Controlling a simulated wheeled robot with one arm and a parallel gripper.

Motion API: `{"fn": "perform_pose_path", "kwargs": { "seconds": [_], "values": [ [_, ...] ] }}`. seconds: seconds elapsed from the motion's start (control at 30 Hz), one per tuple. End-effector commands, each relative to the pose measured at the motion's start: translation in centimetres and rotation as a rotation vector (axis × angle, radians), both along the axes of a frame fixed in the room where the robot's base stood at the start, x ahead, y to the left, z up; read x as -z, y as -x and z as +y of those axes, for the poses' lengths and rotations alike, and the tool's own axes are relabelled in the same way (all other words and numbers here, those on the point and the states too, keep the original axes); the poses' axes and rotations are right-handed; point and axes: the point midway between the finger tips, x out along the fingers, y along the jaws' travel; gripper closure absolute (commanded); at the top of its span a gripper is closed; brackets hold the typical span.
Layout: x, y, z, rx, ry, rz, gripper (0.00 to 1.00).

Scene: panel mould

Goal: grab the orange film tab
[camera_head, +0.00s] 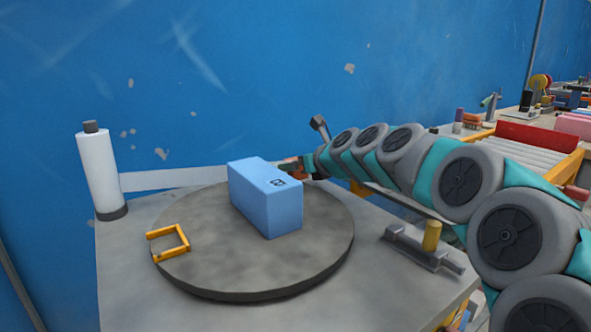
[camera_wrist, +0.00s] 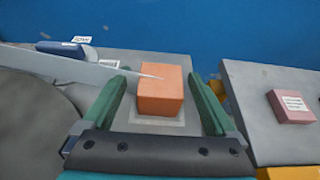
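The orange film tab (camera_wrist: 162,92) is a block-like piece in the middle of the wrist view, at the end of a thin pale film strip (camera_wrist: 70,68) coming from the left. My gripper (camera_wrist: 157,80) is open, with one green finger on each side of the tab and narrow gaps showing. In the head view my gripper (camera_head: 298,168) is just behind the blue box (camera_head: 266,200), which partly hides it and the tab. The film (camera_head: 170,179) runs from the white roll (camera_head: 98,170) at left toward the back of the box.
The blue box stands on a round grey turntable (camera_head: 200,275) with an orange bracket (camera_head: 186,238) at its left edge. A metal fixture with a yellow cylinder (camera_head: 432,236) is on the table at right. A pink labelled box (camera_wrist: 291,106) sits on a separate surface. A blue wall rises behind.

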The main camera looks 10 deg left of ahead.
Motion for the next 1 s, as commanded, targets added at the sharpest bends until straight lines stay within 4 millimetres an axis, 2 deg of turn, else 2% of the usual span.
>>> {"fn": "perform_pose_path", "kwargs": {
  "seconds": [0.07,0.8,1.0],
  "values": [
    [0.01,-0.01,-0.02,0.0,0.0,0.0,0.15],
    [0.0,-0.01,-0.04,0.0,0.0,0.0,0.99],
    [-0.01,-0.01,-0.03,0.0,0.0,0.0,1.0]
  ]
}}
